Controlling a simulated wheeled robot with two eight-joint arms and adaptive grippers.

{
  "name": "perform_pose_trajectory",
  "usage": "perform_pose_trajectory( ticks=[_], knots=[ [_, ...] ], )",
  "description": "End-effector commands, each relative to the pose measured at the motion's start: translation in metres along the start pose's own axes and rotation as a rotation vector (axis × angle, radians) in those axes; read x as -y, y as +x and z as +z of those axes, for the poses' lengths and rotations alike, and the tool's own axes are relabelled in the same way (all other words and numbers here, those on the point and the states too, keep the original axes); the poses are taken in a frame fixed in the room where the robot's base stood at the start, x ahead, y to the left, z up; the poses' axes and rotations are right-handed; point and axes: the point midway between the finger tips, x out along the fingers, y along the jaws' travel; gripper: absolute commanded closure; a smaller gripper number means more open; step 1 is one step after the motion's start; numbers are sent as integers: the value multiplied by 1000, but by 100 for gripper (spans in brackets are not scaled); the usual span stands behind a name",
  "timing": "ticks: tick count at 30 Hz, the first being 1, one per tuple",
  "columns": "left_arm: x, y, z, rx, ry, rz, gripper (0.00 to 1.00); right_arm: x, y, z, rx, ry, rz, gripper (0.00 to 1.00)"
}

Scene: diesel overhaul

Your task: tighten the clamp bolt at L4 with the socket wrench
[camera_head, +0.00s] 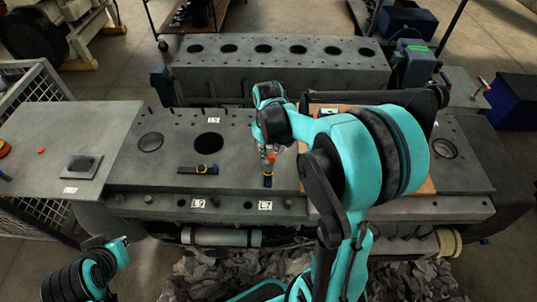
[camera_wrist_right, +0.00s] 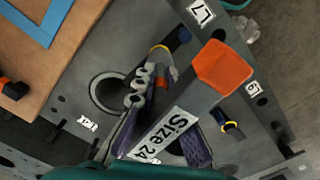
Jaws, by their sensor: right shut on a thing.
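The socket wrench (camera_wrist_right: 205,92), a grey bar marked "Size 24" with an orange end, is in my right gripper (camera_wrist_right: 163,118). My right gripper is shut on it above the engine block (camera_head: 110,206); it also shows in the head view (camera_head: 270,152). The wrench hides part of the deck below it. I cannot make out the clamp bolt at L4. One label (camera_wrist_right: 88,122) beside a bore is upside down and hard to read; another (camera_head: 214,120) is too small to read. My left gripper (camera_head: 122,241) is low at the left, its fingers unclear.
Labels L9 (camera_head: 199,203) and L7 (camera_head: 265,205) mark the front edge. A dark bar with a yellow ring (camera_head: 200,169) and a blue-and-yellow piece (camera_head: 268,181) lie on the deck. A brown board (camera_wrist_right: 40,45) is beside the bores. A side table (camera_head: 45,135) stands left.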

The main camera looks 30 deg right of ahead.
Motion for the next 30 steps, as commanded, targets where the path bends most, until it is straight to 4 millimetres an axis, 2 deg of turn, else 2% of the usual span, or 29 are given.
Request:
perform_pose_trajectory(
  ticks=[30],
  knots=[
    [0, 6, 4, 0, 0, 0, 100, -1, 0, -1, -6, -1052, 1, 100]
  ],
)
